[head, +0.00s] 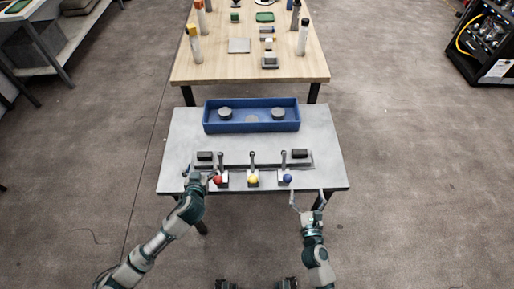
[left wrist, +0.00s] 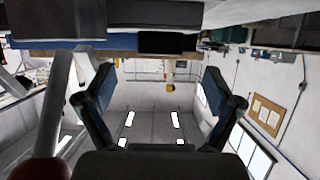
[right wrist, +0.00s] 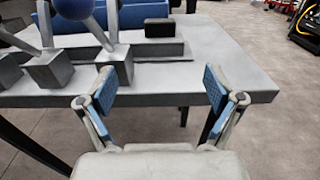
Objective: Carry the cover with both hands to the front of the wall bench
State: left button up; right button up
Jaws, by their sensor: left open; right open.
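A long low grey piece (head: 236,160) with a black block at each end lies across the grey table; it may be the cover, but I cannot tell for sure. Its right end with a black block (right wrist: 158,28) shows in the right wrist view. My left gripper (head: 198,177) is open at the table's front left, close to the red ball (head: 217,180). My right gripper (head: 308,200) is open and empty at the front edge, right of the blue ball (head: 287,178). A bench (head: 38,45) at the upper left may be the wall bench.
Three levers with red, yellow (head: 253,180) and blue balls stand along the grey table (head: 325,150), before the long piece. A blue tray (head: 250,127) holds round grey pieces behind it. A wooden table (head: 210,70) stands beyond. Floor is open on both sides.

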aim_at(204, 157)
pick_arm(q)
jog(key=shift+w+d, duration=0.2)
jog(key=shift+w, duration=0.05)
jog(key=shift+s+a, duration=0.1)
jog(key=shift+a, duration=0.35)
jog(key=x, duration=0.7)
pick_arm(e)
jog(key=w, duration=1.6)
jog(key=shift+w+a+r, duration=0.1)
jog(key=shift+w+a, duration=0.05)
jog(key=shift+w, duration=0.2)
pick_arm(q)
jog(key=shift+w+d, duration=0.3)
pick_arm(e)
jog(key=shift+w+d, duration=0.2)
jog(key=shift+w, duration=0.35)
pick_arm(q)
jog(key=shift+c, duration=0.3)
pick_arm(e)
jog(key=shift+c, duration=0.3)
pick_arm(q)
jog(key=shift+a, duration=0.1)
grip_shut()
pick_arm(e)
jog(key=shift+a, duration=0.1)
grip_shut()
